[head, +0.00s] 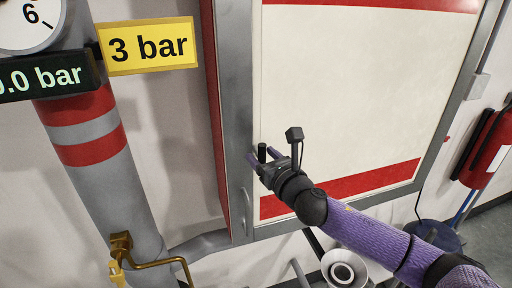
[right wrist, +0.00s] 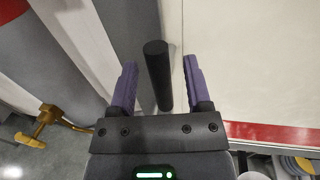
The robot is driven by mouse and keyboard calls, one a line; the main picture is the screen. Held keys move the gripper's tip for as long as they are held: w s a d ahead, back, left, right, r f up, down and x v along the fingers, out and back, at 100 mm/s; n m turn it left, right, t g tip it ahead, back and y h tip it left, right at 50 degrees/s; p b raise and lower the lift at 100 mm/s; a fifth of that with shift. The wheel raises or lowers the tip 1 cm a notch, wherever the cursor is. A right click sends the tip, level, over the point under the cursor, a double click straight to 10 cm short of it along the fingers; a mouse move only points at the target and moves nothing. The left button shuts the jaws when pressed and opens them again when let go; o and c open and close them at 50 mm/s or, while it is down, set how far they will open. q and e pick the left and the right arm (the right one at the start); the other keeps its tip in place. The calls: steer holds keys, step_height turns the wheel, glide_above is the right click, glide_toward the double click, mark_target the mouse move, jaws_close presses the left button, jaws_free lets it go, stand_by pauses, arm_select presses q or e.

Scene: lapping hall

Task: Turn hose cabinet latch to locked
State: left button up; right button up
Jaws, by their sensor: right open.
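The hose cabinet (head: 360,90) has a cream door with red bands and a grey metal frame. Its latch, a black cylindrical handle (head: 262,151), stands at the left side of the door. My right gripper (head: 262,156) is at the latch with its purple fingers open. In the right wrist view the black handle (right wrist: 158,78) stands between the two fingers of the gripper (right wrist: 159,66), with a visible gap to each. The latch base is hidden behind the gripper. My left gripper is not in view.
Left of the cabinet stands a grey pipe (head: 110,190) with red bands, a yellow "3 bar" sign (head: 148,46) and a brass valve handle (head: 122,245). A red extinguisher (head: 487,150) hangs at the right. A white round fitting (head: 343,268) is below the cabinet.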

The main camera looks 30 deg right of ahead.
steer(key=shift+w, duration=1.25)
steer(key=shift+c, duration=0.2)
jaws_close()
